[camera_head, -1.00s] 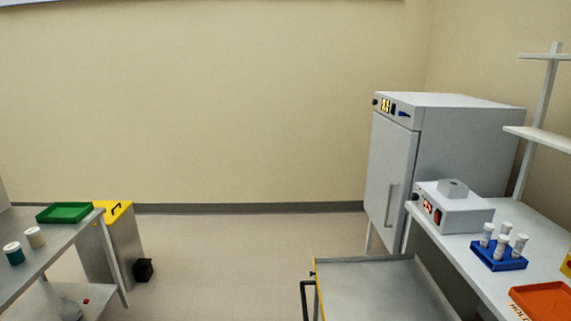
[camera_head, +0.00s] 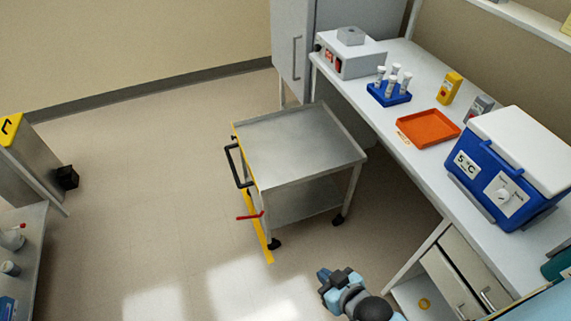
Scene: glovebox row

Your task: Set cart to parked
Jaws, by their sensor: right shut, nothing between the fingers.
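The cart (camera_head: 300,145) is a grey metal trolley with a bare top and a lower shelf (camera_head: 305,200), standing beside the right-hand bench. A black handle (camera_head: 233,165) is on its left side. A red bar or lever (camera_head: 250,216) sticks out low on that side, next to a yellow strip (camera_head: 263,235). I cannot tell whether the lever is a brake or how it is set. My right gripper (camera_head: 323,278) is shut and empty at the bottom of the view, in front of the cart and apart from it. My left gripper is not in view.
The right bench (camera_head: 420,170) holds a blue cooler box (camera_head: 500,170), an orange tray (camera_head: 428,128), a blue tube rack (camera_head: 390,95) and a white device (camera_head: 348,58). Drawers (camera_head: 462,280) are below it. Floor left of the cart is clear. A small black object (camera_head: 66,177) lies farther left.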

